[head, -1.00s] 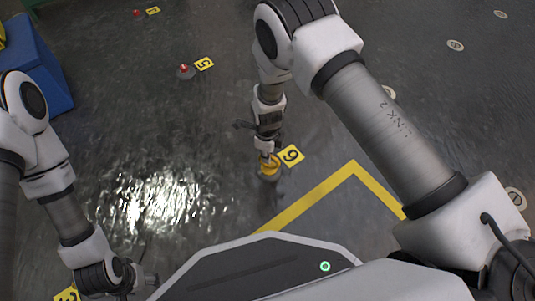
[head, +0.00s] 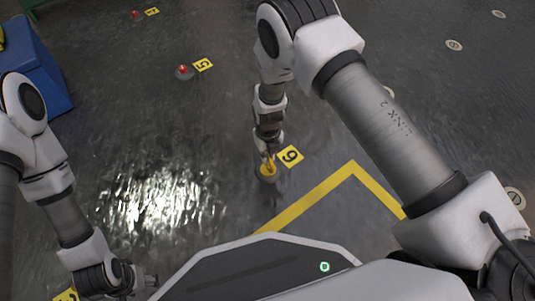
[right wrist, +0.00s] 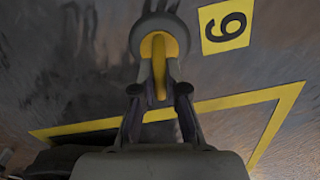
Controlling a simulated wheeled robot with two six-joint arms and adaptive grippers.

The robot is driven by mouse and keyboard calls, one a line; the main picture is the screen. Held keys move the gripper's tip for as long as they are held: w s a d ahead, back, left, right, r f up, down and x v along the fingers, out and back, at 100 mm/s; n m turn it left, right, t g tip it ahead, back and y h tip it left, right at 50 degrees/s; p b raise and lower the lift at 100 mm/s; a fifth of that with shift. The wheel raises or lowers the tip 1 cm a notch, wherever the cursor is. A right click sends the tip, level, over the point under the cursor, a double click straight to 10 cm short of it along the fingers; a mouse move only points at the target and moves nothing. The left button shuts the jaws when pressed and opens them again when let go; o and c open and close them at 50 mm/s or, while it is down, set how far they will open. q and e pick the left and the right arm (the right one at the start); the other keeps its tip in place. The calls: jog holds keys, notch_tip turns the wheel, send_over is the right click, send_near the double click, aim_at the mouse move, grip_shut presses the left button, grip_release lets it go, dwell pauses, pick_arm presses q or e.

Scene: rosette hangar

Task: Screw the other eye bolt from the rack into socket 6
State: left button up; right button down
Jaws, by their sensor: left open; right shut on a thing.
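The yellow eye bolt (head: 269,166) stands upright at socket 6, beside the yellow number plate 6 (head: 290,156). My right gripper (head: 267,154) points down from above and is shut on its eye. In the right wrist view the eye bolt (right wrist: 159,68) is between the fingers, seen nearly edge-on, with its yellow collar over the round grey socket (right wrist: 139,37). How deep the thread sits is hidden. My left gripper (head: 150,281) is open and empty at the lower left, well away from the bolt. The rack is not recognisable in these views.
Plate 5 (head: 203,65) has a red-topped socket (head: 184,72) beside it; another red-topped socket (head: 137,15) is further back. A blue box (head: 38,70) stands at the left. A yellow floor line (head: 310,195) runs near socket 6. The floor around is clear.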

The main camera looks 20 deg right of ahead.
jog(key=c, duration=1.1)
grip_release()
jog(key=shift+c, duration=0.2)
notch_tip(320, 180, up, 4)
jog(key=p, duration=0.3)
jog(key=shift+r, duration=0.1)
pick_arm(q)
notch_tip(320, 180, up, 3)
jog(key=shift+f, duration=0.1)
